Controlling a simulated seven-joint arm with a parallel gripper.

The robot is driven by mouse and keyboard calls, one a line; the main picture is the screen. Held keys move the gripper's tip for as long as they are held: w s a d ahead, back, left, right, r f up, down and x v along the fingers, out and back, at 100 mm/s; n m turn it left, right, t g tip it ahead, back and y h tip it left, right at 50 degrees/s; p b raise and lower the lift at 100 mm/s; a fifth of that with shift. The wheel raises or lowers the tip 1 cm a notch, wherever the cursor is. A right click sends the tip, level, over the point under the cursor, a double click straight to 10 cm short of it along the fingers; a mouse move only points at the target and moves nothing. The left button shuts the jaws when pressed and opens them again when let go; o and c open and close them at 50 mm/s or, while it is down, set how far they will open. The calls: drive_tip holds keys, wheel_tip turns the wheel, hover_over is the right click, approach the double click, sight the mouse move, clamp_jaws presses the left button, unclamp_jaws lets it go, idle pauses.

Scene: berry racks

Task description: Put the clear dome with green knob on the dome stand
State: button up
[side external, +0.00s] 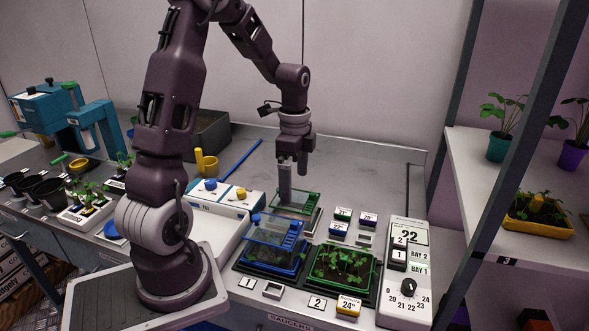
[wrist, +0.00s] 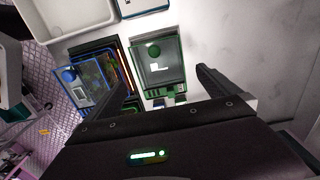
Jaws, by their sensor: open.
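The clear dome with green knob (wrist: 165,72) has a green frame and shows behind the blue-framed dome in the side view (side external: 308,206). Its round green knob (wrist: 154,51) shows in the wrist view. The dome sits level on a low pale base, which may be the dome stand; I cannot tell for sure. My gripper (side external: 286,192) points down over the dome and hides part of it. In the wrist view my gripper (wrist: 163,77) is open, its fingers spread to either side of the dome, with nothing held between them.
A clear blue-framed dome (side external: 278,230) with a blue knob covers the left tray. A green-rimmed seedling tray (side external: 342,264) stands uncovered beside it. Small label blocks (side external: 340,229) and a white control panel (side external: 405,290) lie to the right. A blue stick (side external: 243,158) lies behind.

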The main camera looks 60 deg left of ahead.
sight(297, 203)
drive_tip(key=s+d+r+n+t+y, duration=0.1)
drive_tip(key=s+d+r+n+t, duration=0.35)
drive_tip(key=d+r, duration=0.95)
drive_tip(key=s+d+n+t+h, duration=0.1)
drive_tip(key=s+d+n, duration=0.3)
drive_tip(key=s, duration=0.7)
drive_tip(key=shift+d+r, duration=0.3)
drive_tip(key=shift+d, duration=0.75)
